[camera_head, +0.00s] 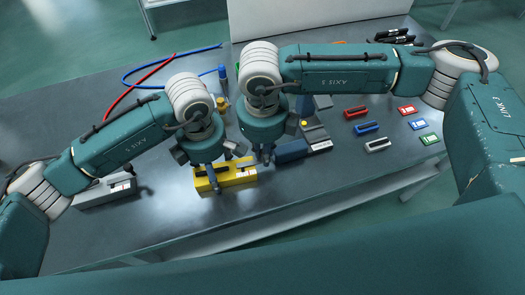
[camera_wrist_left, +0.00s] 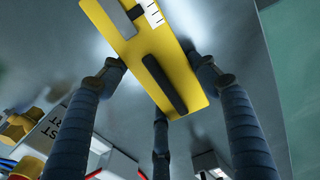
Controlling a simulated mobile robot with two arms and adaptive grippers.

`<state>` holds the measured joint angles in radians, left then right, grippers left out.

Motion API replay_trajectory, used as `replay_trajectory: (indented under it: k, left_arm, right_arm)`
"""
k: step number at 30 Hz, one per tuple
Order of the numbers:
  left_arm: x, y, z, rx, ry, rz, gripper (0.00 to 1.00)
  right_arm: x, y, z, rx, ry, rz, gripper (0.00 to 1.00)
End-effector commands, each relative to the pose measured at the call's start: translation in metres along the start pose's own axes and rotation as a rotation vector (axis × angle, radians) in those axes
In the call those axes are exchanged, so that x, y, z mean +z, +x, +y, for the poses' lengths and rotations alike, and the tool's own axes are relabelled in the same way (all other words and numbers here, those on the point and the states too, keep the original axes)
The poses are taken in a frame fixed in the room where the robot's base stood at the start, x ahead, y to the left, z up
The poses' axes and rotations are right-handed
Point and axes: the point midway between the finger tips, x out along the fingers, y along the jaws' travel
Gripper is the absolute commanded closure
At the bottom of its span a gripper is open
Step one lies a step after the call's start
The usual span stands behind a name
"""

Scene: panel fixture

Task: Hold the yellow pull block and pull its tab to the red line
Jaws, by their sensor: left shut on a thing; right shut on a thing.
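The yellow pull block (camera_head: 226,182) lies on the grey table below my two grippers. My left gripper (camera_head: 208,176) is shut on its left part, with fingers on both sides in the left wrist view (camera_wrist_left: 158,72). That view shows a black bar on the block (camera_wrist_left: 165,85), a grey slide (camera_wrist_left: 120,18) and a white scale with dark ticks (camera_wrist_left: 152,12). My right gripper (camera_head: 266,158) is beside the block's right end and shut; it appears to hold the tab, but its fingers hide the contact. I cannot make out the red line.
A blue-and-grey fixture (camera_head: 298,150) stands close to the right gripper. Red, blue and grey bars and several coloured cards (camera_head: 418,124) lie farther right. A grey fixture (camera_head: 105,192) is at left; red and blue cables (camera_head: 150,72) lie behind. The front table strip is clear.

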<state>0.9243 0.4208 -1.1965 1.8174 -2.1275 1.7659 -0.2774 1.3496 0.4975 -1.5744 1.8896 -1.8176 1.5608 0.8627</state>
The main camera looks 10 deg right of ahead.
Motion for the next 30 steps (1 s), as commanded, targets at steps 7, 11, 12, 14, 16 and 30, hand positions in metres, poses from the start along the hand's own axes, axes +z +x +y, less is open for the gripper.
replay_trajectory:
  k: [7, 11, 12, 14, 16, 30]
  left_arm:
    - [-0.0014, 0.0006, 0.0005, 0.0, -0.003, 0.003, 0.77]
    - [-0.0015, 0.0007, 0.0005, 0.0, -0.003, 0.004, 0.77]
    - [-0.0015, 0.0007, 0.0004, 0.0, -0.003, 0.004, 0.77]
    - [-0.0016, 0.0007, 0.0004, 0.0, -0.003, 0.004, 0.77]
    - [-0.0017, 0.0008, 0.0004, 0.0, -0.003, 0.004, 0.77]
    - [-0.002, 0.0009, 0.0004, 0.0, -0.004, 0.005, 0.77]
  right_arm:
    - [-0.0027, -0.0001, -0.005, -0.001, 0.001, 0.001, 1.0]
    - [-0.004, 0.0, -0.0073, -0.001, 0.0, 0.001, 1.0]
    - [-0.0044, 0.0001, -0.0081, -0.001, 0.0, 0.001, 1.0]
    - [-0.005, 0.0002, -0.0093, -0.001, 0.0, 0.001, 1.0]
    - [-0.0057, 0.0003, -0.0107, -0.002, 0.0, 0.002, 1.0]
    - [-0.002, 0.0002, -0.004, -0.002, 0.001, 0.002, 1.0]
